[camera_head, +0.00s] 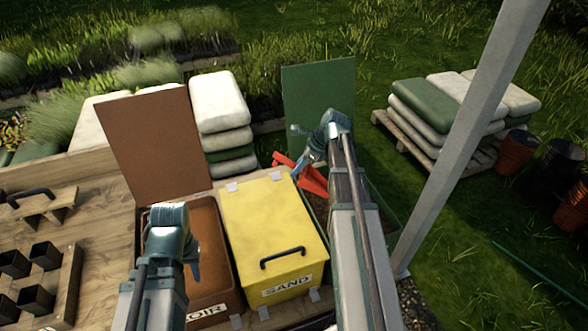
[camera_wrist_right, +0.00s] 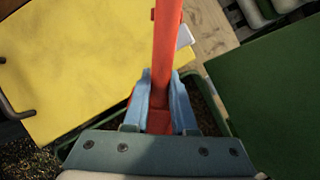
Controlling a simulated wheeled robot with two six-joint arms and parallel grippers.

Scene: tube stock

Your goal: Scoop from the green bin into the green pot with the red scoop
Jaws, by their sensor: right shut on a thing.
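The red scoop (camera_head: 313,182) is over the green bin (camera_head: 388,215), partly hidden by my right arm. My right gripper (camera_head: 306,165) is shut on the scoop; in the right wrist view the scoop's handle (camera_wrist_right: 167,45) runs between its blue fingers (camera_wrist_right: 160,100). The bin's green lid (camera_head: 318,95) stands open behind it. Dark brown contents show in the bin; whether the scoop holds any is hidden. My left gripper (camera_head: 194,262) hangs over the open brown bin (camera_head: 222,292) and seems empty; its opening is unclear. I see no green pot in these views.
The yellow sand bin (camera_head: 268,225) is closed, between the brown and green bins. The brown lid (camera_head: 158,145) stands open. Several black pots (camera_head: 42,258) sit in a wooden tray at left. A grey post (camera_head: 465,135) rises right of the green bin. Stacked sacks (camera_head: 425,105) stand beyond.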

